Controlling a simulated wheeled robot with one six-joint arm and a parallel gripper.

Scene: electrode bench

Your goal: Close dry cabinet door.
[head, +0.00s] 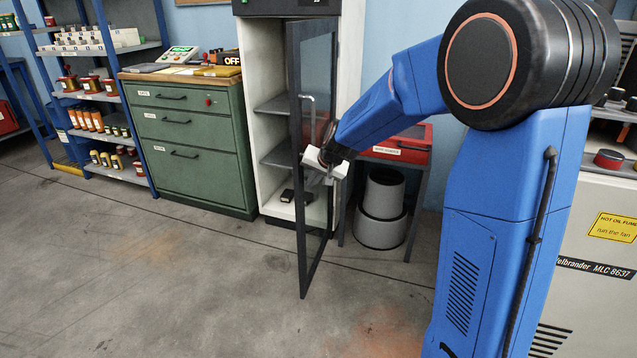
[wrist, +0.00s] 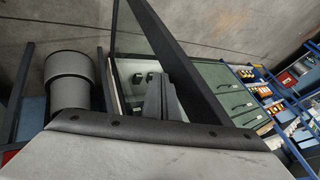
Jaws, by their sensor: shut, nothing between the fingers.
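The dry cabinet (head: 265,60) is a tall pale cabinet with grey shelves, standing against the back wall. Its door (head: 303,255), a dark frame with a glass pane, is wide open and juts into the room; it also crosses the wrist view (wrist: 183,55). A pale bar handle (head: 312,100) is near the door's free edge. My gripper (head: 325,168) is shut and empty, on the right-hand side of the door at about mid-height, just below the handle. In the wrist view its fingers (wrist: 163,98) overlap the door frame; I cannot tell whether they touch it.
A green drawer cabinet (head: 190,135) stands left of the dry cabinet, with blue shelving (head: 140,90) beyond. A grey bin (head: 381,210) and a red case (head: 405,145) on a stand are to the right. The floor (head: 180,280) in front is clear.

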